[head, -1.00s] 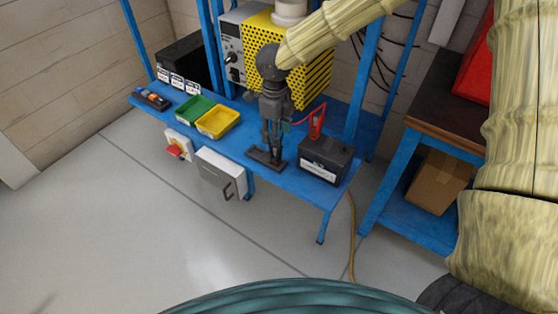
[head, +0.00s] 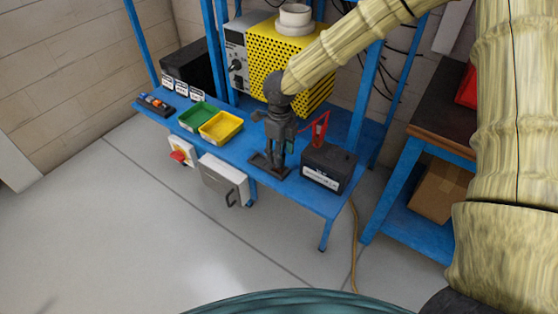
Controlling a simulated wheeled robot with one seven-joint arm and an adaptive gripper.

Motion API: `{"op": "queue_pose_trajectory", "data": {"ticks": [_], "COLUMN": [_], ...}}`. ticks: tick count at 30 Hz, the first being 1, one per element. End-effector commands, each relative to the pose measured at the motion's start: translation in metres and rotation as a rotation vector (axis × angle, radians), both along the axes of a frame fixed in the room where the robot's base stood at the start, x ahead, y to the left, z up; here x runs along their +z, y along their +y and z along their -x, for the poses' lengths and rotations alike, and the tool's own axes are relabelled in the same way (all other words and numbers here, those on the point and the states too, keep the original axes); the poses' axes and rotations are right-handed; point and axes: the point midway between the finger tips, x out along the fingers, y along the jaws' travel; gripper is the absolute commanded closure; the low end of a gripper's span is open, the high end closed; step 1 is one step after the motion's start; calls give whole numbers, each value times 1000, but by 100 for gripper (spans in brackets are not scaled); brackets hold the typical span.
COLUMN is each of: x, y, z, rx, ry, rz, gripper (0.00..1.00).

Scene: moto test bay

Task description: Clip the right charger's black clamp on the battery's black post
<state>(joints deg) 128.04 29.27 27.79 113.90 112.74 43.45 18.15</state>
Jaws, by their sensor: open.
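The battery (head: 322,178) is a dark box with a white front label at the right end of the blue bench. A red clamp (head: 320,130) with a red lead stands at its top left. My gripper (head: 277,165) is open, pointing down just left of the battery, with its fingers low over the bench. A flat dark piece (head: 262,163) lies on the bench by the fingertips. I cannot make out the black clamp or the battery's black post. The gripper hides part of the bench behind it. A yellow perforated charger (head: 310,92) stands behind the gripper.
Green (head: 198,116) and yellow (head: 222,127) bins sit on the bench (head: 240,150) to the left. Blue rack uprights (head: 364,95) rise behind the battery. A side table (head: 435,140) stands at the right. The floor in front is clear.

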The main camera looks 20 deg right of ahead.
Motion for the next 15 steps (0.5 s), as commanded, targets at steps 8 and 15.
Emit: {"op": "queue_pose_trajectory", "data": {"ticks": [8, 15], "x": [-1, -17], "y": [0, 3], "z": [0, 2], "rx": [0, 4], "ry": [0, 2], "rz": [0, 2], "gripper": [54, 54]}}
